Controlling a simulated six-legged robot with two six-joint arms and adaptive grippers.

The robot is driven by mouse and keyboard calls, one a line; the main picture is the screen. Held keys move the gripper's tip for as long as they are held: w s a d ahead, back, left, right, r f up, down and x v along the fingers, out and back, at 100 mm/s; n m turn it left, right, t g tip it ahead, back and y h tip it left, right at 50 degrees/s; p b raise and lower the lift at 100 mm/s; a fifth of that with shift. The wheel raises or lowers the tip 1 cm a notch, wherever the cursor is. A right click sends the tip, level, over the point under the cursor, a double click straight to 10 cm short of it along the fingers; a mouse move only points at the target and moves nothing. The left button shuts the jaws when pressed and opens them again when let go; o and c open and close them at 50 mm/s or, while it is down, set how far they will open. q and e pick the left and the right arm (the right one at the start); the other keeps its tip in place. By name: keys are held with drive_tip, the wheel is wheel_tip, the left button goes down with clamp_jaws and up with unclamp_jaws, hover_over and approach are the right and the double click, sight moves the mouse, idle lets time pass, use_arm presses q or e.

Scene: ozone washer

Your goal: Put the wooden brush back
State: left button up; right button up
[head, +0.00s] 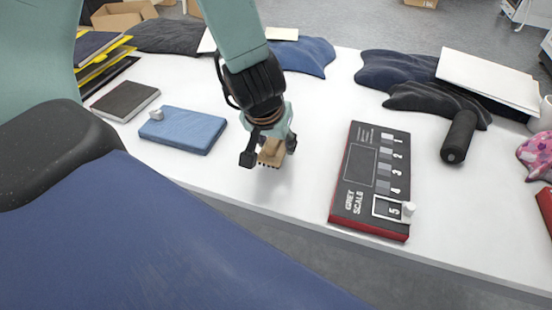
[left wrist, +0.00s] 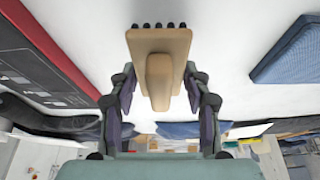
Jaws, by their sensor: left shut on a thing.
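The wooden brush (head: 271,154) is light tan with dark bristles pointing down, over the middle of the white table (head: 225,178). My left gripper (head: 268,152) is shut on it from above. The left wrist view shows the brush's block and raised grip (left wrist: 159,75) between the two fingers of my left gripper (left wrist: 160,90). I cannot tell whether the bristles touch the table. My right gripper is not in view.
A blue pad (head: 182,130) with a small white knob lies left of the brush. A red and black grey-scale board (head: 360,165) lies right. Further right are dark cloths (head: 425,97) and a black cylinder (head: 458,137). Bare table surrounds the brush.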

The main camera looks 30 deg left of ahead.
sight(276, 155)
use_arm(q)
drive_tip(key=shift+d+f+b, duration=0.15)
drive_tip(key=shift+f+b, duration=1.25)
drive_tip(key=shift+f, duration=0.4)
drive_tip(key=o, duration=1.4)
drive_tip(key=shift+f, duration=0.1)
drive_tip(key=shift+o, duration=0.2)
